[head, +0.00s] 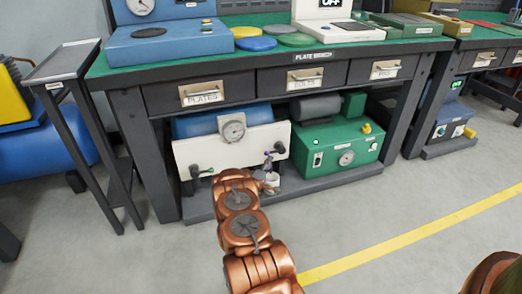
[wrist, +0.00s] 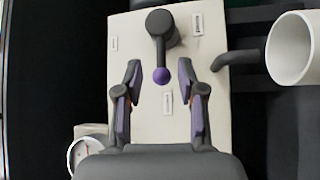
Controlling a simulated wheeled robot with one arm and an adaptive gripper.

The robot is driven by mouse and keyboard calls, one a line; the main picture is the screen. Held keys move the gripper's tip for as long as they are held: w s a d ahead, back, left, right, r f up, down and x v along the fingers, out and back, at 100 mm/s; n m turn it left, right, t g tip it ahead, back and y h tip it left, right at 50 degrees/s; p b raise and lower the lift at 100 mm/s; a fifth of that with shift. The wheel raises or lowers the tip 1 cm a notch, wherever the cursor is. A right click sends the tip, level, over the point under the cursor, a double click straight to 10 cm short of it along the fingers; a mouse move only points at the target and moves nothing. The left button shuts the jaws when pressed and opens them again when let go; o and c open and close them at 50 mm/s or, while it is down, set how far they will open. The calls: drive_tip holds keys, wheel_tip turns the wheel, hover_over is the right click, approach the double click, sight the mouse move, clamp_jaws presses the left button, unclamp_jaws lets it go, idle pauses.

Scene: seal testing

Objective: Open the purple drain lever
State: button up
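The purple drain lever shows in the wrist view as a dark arm with a purple ball (wrist: 161,75) on its end, mounted on a round dark hub on a cream panel (wrist: 150,125). The ball lies between the fingers of my gripper (wrist: 159,72), which are open with a clear gap on both sides. The fingers do not appear to touch it. In the head view, the panel (head: 215,155) is low under the bench with a gauge (head: 233,131) on top.
A white cup (wrist: 290,48) stands beside a dark curved spout (wrist: 235,60) in the wrist view. A green unit (head: 340,145) stands right of the panel. Bench legs flank both units, and drawers (head: 225,92) hang above. The floor (head: 400,200) in front is clear.

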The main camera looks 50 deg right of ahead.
sight(274, 152)
drive_tip(key=x, duration=0.2)
drive_tip(key=b+x, duration=0.1)
drive_tip(key=x, duration=0.1)
drive_tip(key=b+x, duration=0.1)
drive_tip(key=x, duration=0.1)
drive_tip(key=shift+w+a+f, duration=0.1)
drive_tip(key=shift+w, duration=0.3)
drive_tip(key=shift+b+x, duration=0.35)
drive_tip(key=shift+x, duration=0.6)
